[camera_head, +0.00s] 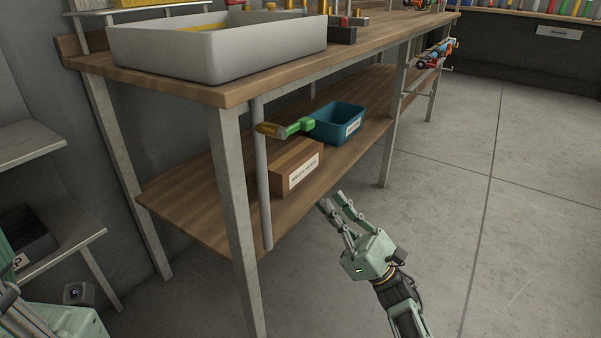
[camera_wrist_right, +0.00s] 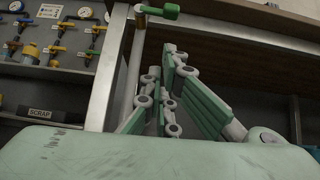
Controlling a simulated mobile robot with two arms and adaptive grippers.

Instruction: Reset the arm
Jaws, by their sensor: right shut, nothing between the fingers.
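My right gripper (camera_head: 332,204) is pale green and shut with nothing between its fingers. In the head view it is in the air by the front edge of the bench's lower shelf, right of the cardboard box. Its fingers also show in the right wrist view (camera_wrist_right: 172,85), below a green valve handle (camera_wrist_right: 171,11). Part of my left arm (camera_head: 55,318) shows at the lower left of the head view; its fingertips are not visible.
The wooden workbench (camera_head: 245,92) carries a grey basin (camera_head: 220,55). Its lower shelf (camera_head: 215,207) holds a brown box (camera_head: 296,166) and a teal bin (camera_head: 338,122). A green-handled valve (camera_head: 290,128) tops a vertical pipe. Grey shelves (camera_head: 30,140) stand at left. The floor at right is clear.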

